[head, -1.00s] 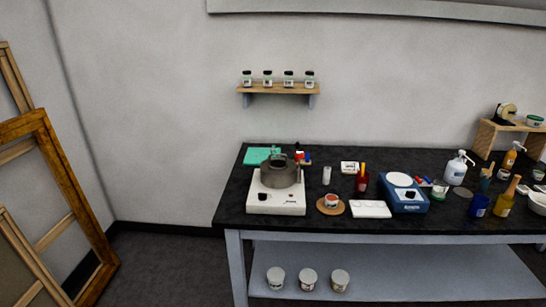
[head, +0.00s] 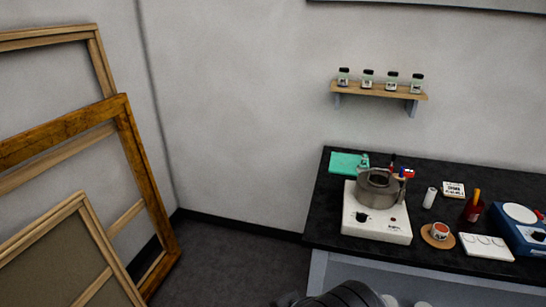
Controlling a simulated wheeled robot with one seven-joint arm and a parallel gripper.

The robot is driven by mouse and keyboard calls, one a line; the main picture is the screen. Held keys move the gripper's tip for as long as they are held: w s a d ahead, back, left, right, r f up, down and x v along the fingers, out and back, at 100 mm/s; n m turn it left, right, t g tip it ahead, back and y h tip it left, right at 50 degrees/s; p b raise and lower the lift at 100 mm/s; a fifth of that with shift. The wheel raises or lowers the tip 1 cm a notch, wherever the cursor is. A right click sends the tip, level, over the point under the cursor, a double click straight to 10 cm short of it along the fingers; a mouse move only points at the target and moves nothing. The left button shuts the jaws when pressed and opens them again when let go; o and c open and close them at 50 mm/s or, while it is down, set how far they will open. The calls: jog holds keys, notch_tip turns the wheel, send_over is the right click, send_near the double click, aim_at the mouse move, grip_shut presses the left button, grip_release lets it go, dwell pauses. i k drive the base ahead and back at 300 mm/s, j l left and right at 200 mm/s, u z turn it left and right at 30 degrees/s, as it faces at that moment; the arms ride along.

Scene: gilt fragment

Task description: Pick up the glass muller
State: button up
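A small clear, glassy object (head: 363,160) stands at the right edge of a green sheet (head: 344,163) on the dark workbench, behind the hotplate. It may be the glass muller, but it is too small to be sure. A metal pot (head: 377,187) on the white hotplate (head: 376,222) stands close in front of it. A dark rounded part of my own arm shows at the bottom edge of the head view. My gripper's fingers are not visible.
Right of the pot are a white cylinder (head: 430,197), a small pot on a round cork mat (head: 438,236), a white palette (head: 486,246), a red container (head: 472,210) and a blue scale (head: 522,231). Wooden frames (head: 135,165) lean at left. The floor between is clear.

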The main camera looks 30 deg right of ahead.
aim_at(363, 166)
jog(key=i+j+u, duration=0.2)
jog(key=i+u, duration=0.6)
jog(key=i+z, duration=0.45)
jog(key=i+j+z, duration=0.3)
jog(key=i+z, duration=0.15)
jog(key=i, duration=0.2)
jog(key=i+l+z, duration=0.15)
jog(key=z, duration=0.3)
jog(key=i+z, duration=0.6)
jog(key=z, duration=0.3)
jog(key=i+z, duration=0.25)
jog(key=z, duration=0.2)
jog(key=i+l+z, duration=0.15)
jog(key=i, duration=0.35)
jog(key=i+l+z, duration=0.1)
jog(key=i, duration=0.4)
jog(key=i+l+z, duration=0.15)
jog(key=i, duration=0.4)
